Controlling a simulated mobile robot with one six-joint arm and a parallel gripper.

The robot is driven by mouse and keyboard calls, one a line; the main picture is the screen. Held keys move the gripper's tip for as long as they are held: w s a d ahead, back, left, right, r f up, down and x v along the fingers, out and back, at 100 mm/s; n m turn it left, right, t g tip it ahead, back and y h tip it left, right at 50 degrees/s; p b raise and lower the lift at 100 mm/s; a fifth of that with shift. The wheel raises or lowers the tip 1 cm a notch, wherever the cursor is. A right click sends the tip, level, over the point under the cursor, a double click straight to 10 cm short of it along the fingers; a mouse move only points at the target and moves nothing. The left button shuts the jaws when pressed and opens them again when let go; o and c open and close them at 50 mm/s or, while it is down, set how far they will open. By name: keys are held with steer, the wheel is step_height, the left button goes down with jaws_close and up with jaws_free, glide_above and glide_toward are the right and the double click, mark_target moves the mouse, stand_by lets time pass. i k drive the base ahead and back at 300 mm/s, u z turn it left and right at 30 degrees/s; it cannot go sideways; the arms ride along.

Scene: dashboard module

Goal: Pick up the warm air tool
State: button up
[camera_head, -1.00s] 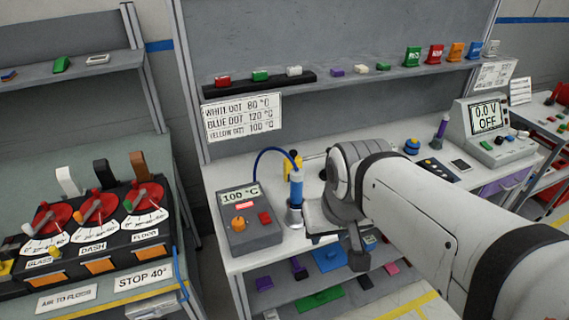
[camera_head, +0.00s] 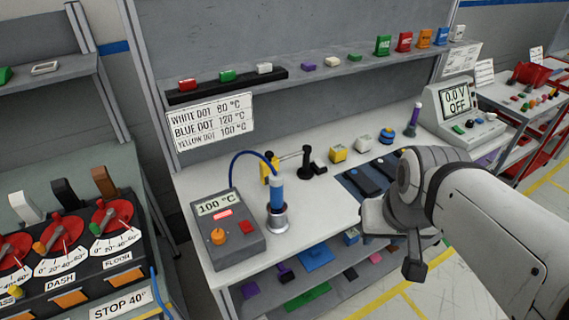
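The warm air tool (camera_head: 277,196) is a blue cylinder standing upright in a round metal holder (camera_head: 277,221) on the white bench. A blue hose curves from its top toward the control box (camera_head: 228,228), which reads 100 °C. My gripper (camera_head: 400,245) is to the right of the tool, near the bench's front edge, clearly apart from it. Its fingers are mostly hidden behind its own body, so I cannot tell how far apart they are.
A black stand with an arm (camera_head: 306,165) and a yellow block (camera_head: 338,153) stand behind the tool. A dark mat (camera_head: 352,187) with devices lies to the right. A temperature sign (camera_head: 213,122) hangs behind. Bench space between tool and gripper is clear.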

mark_target(276, 183)
steer(key=z, duration=0.15)
steer(key=k, duration=0.95)
steer(key=u, duration=0.5)
steer(key=i, duration=1)
steer(key=u, duration=0.1)
